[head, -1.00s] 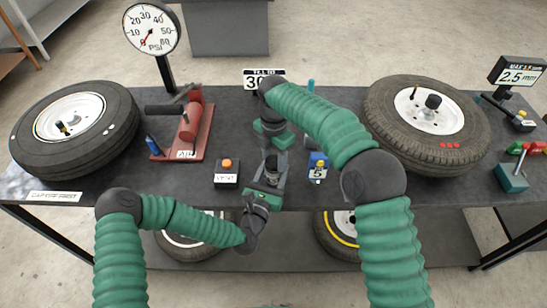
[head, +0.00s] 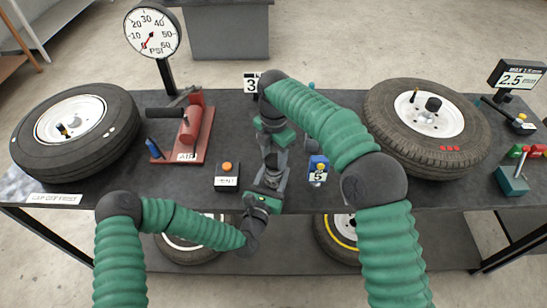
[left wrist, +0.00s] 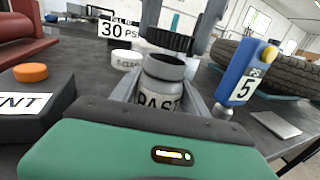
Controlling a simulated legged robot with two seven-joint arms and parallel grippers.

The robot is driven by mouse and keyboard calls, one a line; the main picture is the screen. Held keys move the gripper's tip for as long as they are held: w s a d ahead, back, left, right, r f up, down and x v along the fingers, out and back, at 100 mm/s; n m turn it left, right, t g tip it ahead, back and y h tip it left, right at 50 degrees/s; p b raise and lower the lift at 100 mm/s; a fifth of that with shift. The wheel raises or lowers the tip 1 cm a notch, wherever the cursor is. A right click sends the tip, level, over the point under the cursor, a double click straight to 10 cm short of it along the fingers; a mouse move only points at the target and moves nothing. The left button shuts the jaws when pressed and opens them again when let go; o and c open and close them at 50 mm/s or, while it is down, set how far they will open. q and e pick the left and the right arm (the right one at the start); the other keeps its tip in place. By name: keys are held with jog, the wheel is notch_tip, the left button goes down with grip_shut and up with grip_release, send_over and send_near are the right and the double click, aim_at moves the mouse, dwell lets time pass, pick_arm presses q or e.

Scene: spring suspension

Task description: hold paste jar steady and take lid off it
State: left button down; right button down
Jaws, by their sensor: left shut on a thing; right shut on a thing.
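The paste jar (left wrist: 160,92), a pale jar with a dark-lettered label, stands upright between the fingers of my left gripper (left wrist: 165,100) in the left wrist view. My left gripper is shut on it; it also shows in the head view (head: 270,182). The jar's dark round mouth shows. The black ribbed lid (left wrist: 166,40) is just above the mouth, apart from it and slightly tilted. My right gripper (left wrist: 174,20) is shut on the lid from above; it also shows in the head view (head: 272,142). In the head view the grippers mostly hide jar and lid.
A box with an orange button (head: 227,168) stands left of the grippers, and a blue gauge marked 5 (head: 318,168) close on their right. A white soap tub (left wrist: 126,58) and a 30 PSI sign (left wrist: 118,31) are behind. Tyres lie at left (head: 40,155) and right (head: 400,150).

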aim_at(274, 159)
pick_arm(q)
jog(key=shift+f, duration=0.1)
pick_arm(e)
jog(key=shift+r, duration=0.1)
jog(key=shift+r, duration=1.9)
pick_arm(q)
jog(key=shift+c, duration=2.4)
grip_release()
pick_arm(e)
jog(key=shift+w, duration=0.1)
